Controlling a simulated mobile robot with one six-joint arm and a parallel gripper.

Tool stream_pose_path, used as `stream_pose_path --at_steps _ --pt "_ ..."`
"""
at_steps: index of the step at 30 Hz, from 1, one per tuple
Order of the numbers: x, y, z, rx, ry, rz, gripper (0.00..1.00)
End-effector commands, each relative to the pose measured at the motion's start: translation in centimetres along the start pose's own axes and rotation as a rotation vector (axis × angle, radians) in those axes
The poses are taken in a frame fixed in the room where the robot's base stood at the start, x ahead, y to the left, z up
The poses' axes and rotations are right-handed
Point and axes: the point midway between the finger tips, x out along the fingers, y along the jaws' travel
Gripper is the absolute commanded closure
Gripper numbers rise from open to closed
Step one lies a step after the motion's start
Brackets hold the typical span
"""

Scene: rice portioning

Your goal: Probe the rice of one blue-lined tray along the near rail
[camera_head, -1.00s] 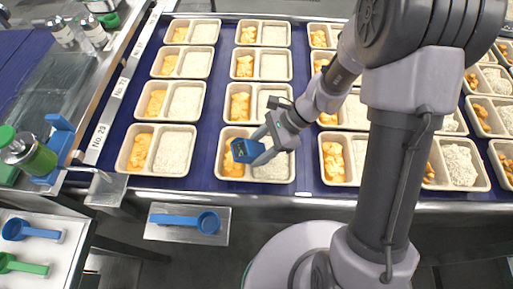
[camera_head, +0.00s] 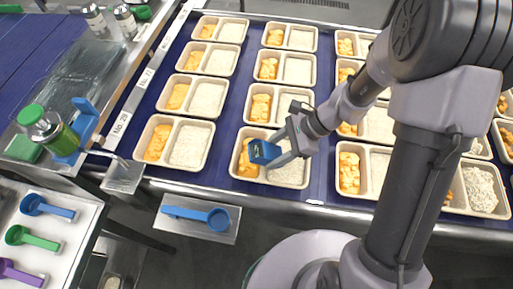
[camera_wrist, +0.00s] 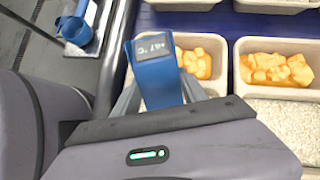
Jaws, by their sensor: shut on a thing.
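My gripper (camera_head: 281,153) is shut on a blue probe thermometer (camera_head: 263,152). The thermometer's dark display (camera_wrist: 152,47) faces the wrist view and shows a reading in °C, too small to read surely. It is over a beige two-compartment tray (camera_head: 243,178) in the near row on the blue belt. That tray has orange chunks (camera_head: 247,168) on the left and white rice (camera_head: 289,174) on the right. The probe's tip is hidden, so I cannot tell whether it touches the food. I see no blue lining inside the trays, only the blue belt beneath.
Near-row trays stand left (camera_head: 151,158) and right (camera_head: 343,186). The metal near rail (camera_head: 320,203) runs along the belt. A small metal shelf with a blue scoop (camera_head: 217,219) sits below it.

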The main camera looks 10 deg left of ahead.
Motion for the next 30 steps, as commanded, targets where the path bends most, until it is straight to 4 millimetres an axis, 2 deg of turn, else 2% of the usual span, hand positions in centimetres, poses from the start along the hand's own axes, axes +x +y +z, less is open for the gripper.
stream_pose_path --at_steps 5,21,30 --pt "-1.3 0.0 1.1 -0.001 0.000 -0.001 0.90" --pt "-7.0 0.0 5.9 0.000 0.000 -0.001 0.90" --pt "-6.9 0.0 5.8 0.000 0.000 0.000 0.90"
